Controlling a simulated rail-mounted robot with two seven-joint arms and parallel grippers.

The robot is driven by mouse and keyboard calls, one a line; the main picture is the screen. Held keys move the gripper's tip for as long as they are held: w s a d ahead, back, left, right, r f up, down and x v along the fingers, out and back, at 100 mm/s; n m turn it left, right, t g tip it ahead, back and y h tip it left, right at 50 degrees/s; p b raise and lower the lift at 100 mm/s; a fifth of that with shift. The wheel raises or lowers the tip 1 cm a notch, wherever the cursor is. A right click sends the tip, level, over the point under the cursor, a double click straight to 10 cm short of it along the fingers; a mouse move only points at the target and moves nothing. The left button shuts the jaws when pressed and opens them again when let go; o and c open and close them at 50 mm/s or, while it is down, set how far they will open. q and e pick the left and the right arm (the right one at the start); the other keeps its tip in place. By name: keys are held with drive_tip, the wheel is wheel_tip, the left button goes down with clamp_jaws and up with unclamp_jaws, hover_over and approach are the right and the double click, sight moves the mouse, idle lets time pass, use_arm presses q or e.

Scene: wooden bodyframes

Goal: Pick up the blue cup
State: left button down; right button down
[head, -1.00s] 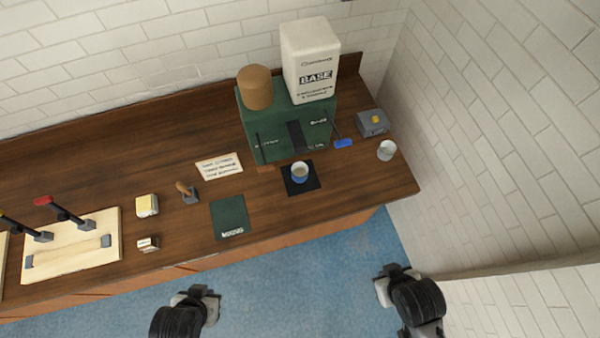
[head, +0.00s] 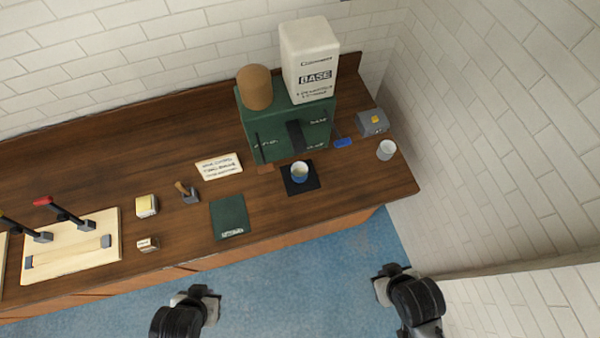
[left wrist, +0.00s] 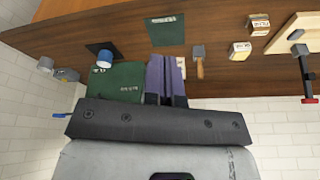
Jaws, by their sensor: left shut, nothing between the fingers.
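The blue cup (head: 300,172) stands upright on a black square mat (head: 301,188), in front of the green machine on the counter. Its inside looks pale. The blue cup also shows in the left wrist view (left wrist: 104,58), upside down at the left. My left gripper (head: 208,298) is in front of the counter, over the blue floor, well apart from the cup. In the left wrist view its fingers (left wrist: 166,77) are together and empty. My right gripper (head: 385,282) is also in front of the counter, at the right; its fingers are too small to read.
The green machine (head: 262,130) stands behind the cup, topped by a white BASE container (head: 311,60) and a brown cylinder (head: 255,88). A white cup (head: 386,150) and grey box (head: 371,122) are right. A green mat (head: 230,217) lies left. The counter's front edge is clear.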

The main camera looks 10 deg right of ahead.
use_arm(q)
drive_tip(key=c, duration=1.9)
unclamp_jaws()
drive_tip(key=o, duration=1.9)
